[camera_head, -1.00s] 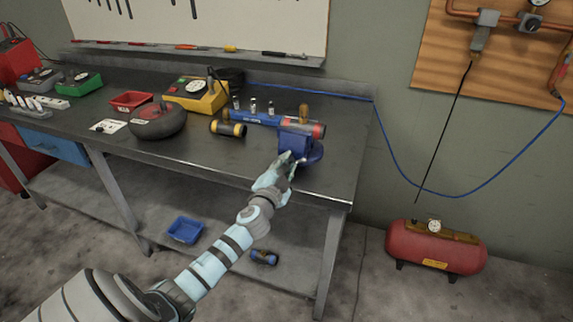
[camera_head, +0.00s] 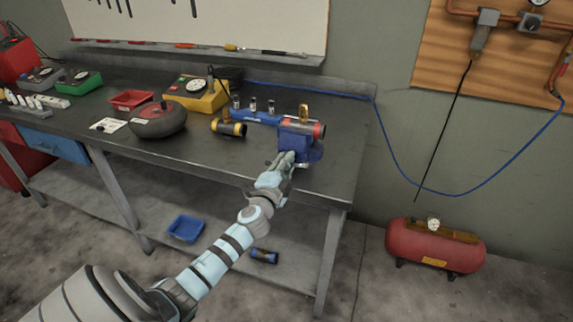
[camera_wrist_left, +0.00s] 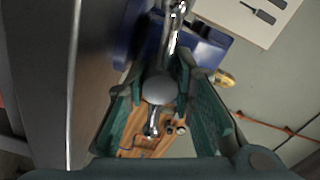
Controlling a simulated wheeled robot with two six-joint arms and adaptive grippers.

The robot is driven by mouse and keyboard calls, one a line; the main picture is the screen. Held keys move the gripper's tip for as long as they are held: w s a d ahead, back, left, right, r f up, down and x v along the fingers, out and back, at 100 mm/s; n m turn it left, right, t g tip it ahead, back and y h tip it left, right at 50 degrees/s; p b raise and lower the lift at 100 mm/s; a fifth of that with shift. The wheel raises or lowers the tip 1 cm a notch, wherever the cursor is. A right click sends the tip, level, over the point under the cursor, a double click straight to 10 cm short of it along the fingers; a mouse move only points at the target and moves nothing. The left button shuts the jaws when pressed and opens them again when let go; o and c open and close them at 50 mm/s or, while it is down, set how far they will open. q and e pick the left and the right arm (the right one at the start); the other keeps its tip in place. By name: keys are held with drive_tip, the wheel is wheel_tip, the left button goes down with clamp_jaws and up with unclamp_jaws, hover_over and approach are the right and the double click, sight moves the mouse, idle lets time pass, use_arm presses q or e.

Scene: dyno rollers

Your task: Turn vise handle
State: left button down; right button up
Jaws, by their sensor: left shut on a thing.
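The blue vise (camera_head: 300,150) stands at the right front corner of the dark workbench. It holds a cylinder with red ends (camera_head: 303,127). My left gripper (camera_head: 285,160) is at the vise's front, shut on its handle. In the head view the fingers hide most of the handle. My right gripper is not in view.
A yellow-and-black cylinder (camera_head: 229,128), a blue rack (camera_head: 255,117) and a dark round item (camera_head: 158,120) lie left of the vise. The bench's front edge (camera_head: 220,180) runs under my left arm. A red tank (camera_head: 436,247) stands on the floor at right.

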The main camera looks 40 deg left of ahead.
use_arm(q)
drive_tip(key=c, duration=1.4)
unclamp_jaws()
drive_tip(key=shift+o, duration=0.2)
drive_tip(key=v, duration=1.2)
